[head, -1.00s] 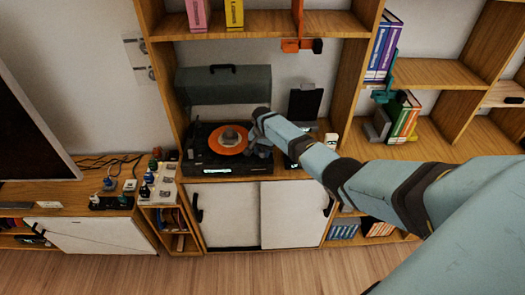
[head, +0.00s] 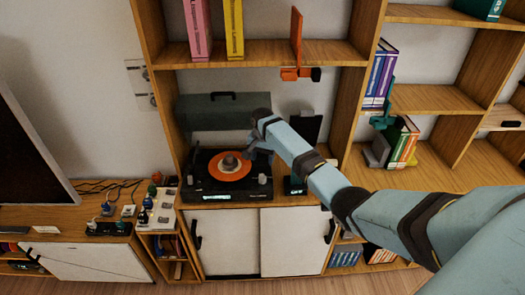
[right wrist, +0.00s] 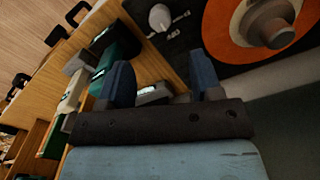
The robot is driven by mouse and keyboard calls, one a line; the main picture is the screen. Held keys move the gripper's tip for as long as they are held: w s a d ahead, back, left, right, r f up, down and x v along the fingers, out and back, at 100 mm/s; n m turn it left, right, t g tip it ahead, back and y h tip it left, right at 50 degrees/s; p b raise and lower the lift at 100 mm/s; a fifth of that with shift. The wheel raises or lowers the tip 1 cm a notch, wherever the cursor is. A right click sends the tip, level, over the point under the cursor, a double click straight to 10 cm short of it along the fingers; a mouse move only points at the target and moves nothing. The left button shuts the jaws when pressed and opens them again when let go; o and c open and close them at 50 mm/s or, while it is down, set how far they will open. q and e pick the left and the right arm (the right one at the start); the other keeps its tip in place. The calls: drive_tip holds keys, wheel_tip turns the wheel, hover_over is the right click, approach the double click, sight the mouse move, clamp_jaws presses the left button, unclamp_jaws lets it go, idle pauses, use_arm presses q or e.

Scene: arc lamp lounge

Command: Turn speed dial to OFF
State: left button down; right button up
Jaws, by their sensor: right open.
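The turntable (head: 205,192) sits in the middle cabinet bay with an orange-labelled record (head: 228,178) on it. In the right wrist view, a light grey knob (right wrist: 160,17) with small white markings beside it sits on the black deck; it looks like the speed dial, but I cannot read its setting. The record's orange part (right wrist: 232,30) shows at the upper right there. My right gripper (right wrist: 163,78) is open, its two blue fingers apart and the knob beyond them, not touched. In the head view my right gripper (head: 256,150) is over the turntable's right side. My left gripper is out of view.
A dark green lid or case (head: 222,112) stands behind the turntable. A dark upright panel (head: 305,127) and small boxes are to its right. An orange bracket (head: 297,73) hangs from the shelf above. White sliding doors (head: 228,243) are below.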

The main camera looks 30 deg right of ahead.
wheel_tip(320, 180, up, 4)
drive_tip(key=shift+f, duration=0.25)
idle(0.4)
